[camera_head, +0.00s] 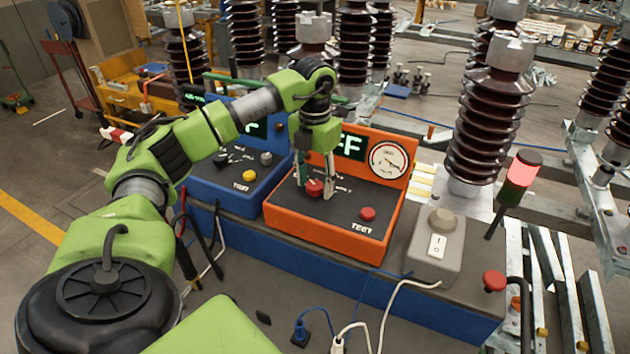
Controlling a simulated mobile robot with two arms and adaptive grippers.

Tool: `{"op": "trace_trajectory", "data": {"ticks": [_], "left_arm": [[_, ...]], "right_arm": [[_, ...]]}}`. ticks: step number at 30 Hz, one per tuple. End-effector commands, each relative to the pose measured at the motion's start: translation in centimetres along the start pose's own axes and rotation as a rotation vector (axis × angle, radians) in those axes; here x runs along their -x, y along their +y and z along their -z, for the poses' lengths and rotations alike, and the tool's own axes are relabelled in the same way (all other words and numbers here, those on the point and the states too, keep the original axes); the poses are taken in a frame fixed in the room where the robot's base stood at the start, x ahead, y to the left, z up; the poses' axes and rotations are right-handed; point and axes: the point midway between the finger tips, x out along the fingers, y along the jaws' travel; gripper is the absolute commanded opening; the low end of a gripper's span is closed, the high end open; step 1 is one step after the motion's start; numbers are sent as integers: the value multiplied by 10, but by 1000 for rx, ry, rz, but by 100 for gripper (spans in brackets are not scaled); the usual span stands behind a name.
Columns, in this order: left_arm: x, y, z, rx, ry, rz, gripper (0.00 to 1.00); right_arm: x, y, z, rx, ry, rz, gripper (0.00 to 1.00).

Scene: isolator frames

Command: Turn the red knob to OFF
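The red knob (314,187) sits on the dark top panel of the orange test box (318,222). My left gripper (315,188) points down over the panel, with its fingers at the red knob, one on each side as far as I can see. Whether the fingers touch the knob is hard to tell. The box's display (351,146) shows green letters ending in "FF", partly hidden by my gripper. A red button (367,214) and the label "TEST" are at the front right of the panel. My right gripper is not in view.
A blue box (225,190) with a yellow button stands to the left. A grey switch box (436,247), a red push button (494,281) and a red-lit signal lamp (519,178) are to the right. Cables lie in front; brown insulators (487,125) rise behind.

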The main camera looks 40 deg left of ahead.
Motion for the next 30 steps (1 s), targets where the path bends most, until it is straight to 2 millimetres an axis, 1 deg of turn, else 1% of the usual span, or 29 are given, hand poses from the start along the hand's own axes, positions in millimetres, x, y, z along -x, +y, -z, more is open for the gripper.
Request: {"op": "trace_trajectory", "data": {"ticks": [5, 8, 11, 18, 20, 24, 30], "left_arm": [[2, 0, 0, -1, 1, 0, 45], [12, 0, 0, -1, -1, 1, 45], [30, -1, -1, -1, -3, 1, 45], [88, -1, -2, -1, -5, 2, 45], [101, -1, -1, -1, -5, 2, 45], [111, 0, -1, -1, -2, 0, 45], [119, 0, 0, 0, -1, 0, 45]], "right_arm": [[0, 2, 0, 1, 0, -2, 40], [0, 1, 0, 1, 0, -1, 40], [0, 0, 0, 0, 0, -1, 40], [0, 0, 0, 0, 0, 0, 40], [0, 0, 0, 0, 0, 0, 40], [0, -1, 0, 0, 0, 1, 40], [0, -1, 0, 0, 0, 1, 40]]}}
